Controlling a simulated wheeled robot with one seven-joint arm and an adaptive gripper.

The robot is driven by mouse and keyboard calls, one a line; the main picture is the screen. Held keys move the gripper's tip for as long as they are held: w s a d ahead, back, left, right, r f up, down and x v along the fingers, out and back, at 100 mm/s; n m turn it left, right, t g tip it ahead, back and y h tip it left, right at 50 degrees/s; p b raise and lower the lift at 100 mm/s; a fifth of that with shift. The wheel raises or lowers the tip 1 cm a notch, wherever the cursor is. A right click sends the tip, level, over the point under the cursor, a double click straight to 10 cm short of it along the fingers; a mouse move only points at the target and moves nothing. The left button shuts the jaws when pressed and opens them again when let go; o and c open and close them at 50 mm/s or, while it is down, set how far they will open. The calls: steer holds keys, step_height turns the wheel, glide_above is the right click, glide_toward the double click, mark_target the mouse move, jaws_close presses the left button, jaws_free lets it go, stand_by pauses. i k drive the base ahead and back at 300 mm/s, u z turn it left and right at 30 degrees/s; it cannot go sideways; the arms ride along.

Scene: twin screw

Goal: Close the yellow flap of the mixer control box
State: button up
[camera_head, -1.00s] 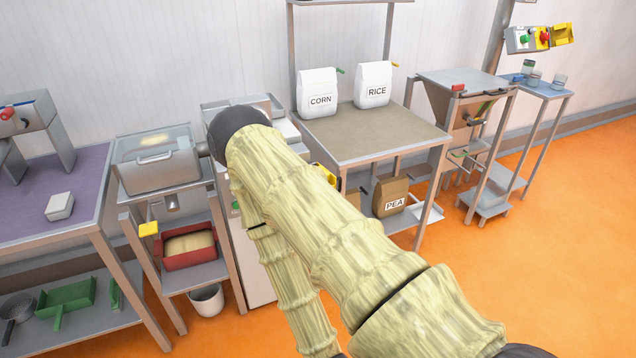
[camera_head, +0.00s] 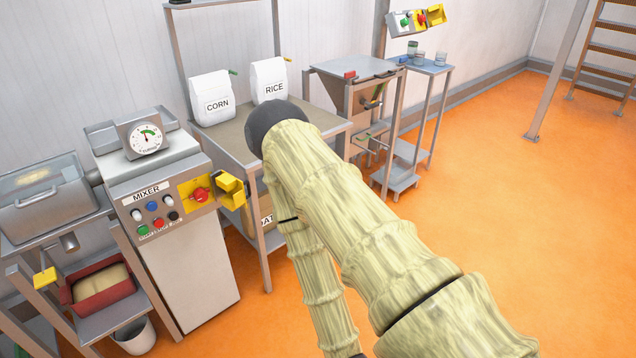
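The mixer control box (camera_head: 160,208) is a grey cabinet front at the left, with a MIXER label, several coloured buttons and a dial gauge (camera_head: 146,138) on top. A yellow plate with a red knob (camera_head: 200,195) is at its right end. The yellow flap (camera_head: 231,190) stands open to the right of that plate, swung away from the red knob. My arm, in a pale wood-like cover, crosses the middle and right of the view. My gripper is not visible, so its state and distance to the flap cannot be seen.
A table (camera_head: 232,137) with corn (camera_head: 211,97) and rice (camera_head: 269,80) bags stands behind my arm. Another box with an open yellow flap (camera_head: 436,14) is at the back right. A steel vat (camera_head: 48,200) is left of the mixer. The orange floor at right is clear.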

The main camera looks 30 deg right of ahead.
mark_target(228, 189)
steer(key=z, duration=1.8)
steer(key=i, duration=0.75)
steer(key=u, duration=2.6)
